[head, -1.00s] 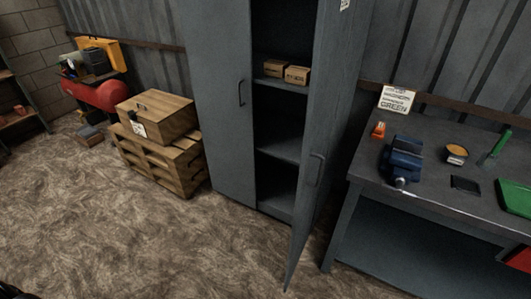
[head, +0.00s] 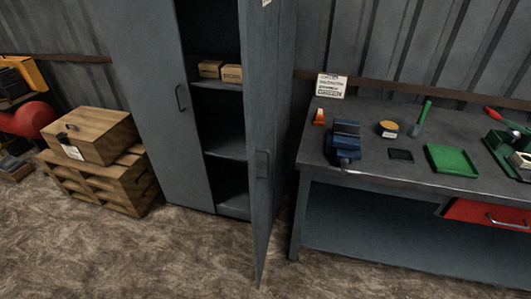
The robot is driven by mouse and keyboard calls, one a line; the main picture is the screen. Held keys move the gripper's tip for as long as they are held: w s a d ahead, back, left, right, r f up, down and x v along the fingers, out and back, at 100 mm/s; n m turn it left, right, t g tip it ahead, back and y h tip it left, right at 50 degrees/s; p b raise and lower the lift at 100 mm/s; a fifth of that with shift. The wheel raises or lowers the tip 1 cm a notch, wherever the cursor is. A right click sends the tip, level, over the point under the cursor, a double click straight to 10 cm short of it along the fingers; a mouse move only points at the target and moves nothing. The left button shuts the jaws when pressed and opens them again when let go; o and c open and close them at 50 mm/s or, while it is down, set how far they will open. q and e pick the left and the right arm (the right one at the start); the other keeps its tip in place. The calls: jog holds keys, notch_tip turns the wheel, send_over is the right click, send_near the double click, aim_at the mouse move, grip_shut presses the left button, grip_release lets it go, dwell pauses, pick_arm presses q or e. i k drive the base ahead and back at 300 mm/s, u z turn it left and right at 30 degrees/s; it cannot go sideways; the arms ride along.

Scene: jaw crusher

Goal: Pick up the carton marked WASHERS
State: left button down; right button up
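Two small brown cartons sit side by side on the upper shelf of the grey metal cabinet (head: 160,120). They are the left carton (head: 209,69) and the right carton (head: 231,74). Their print is too small to read, so I cannot tell whether either is marked WASHERS. The cabinet's right door (head: 266,150) stands open toward me and its left door is shut. The lower shelf (head: 225,147) looks empty. Neither of my grippers is in view.
A workbench (head: 380,179) to the right holds a blue vise (head: 344,140), a green tray (head: 452,160) and a sign (head: 331,87). A wooden crate (head: 95,135) sits on pallets (head: 110,185) at left. The floor in front is clear; the open door juts into it.

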aim_at(208, 69)
jog(key=u, duration=0.5)
jog(key=k, duration=0.6)
jog(key=u, duration=0.8)
jog(key=i, duration=0.75)
jog(key=z, duration=0.75)
jog(key=i, duration=0.5)
jog(key=z, duration=0.55)
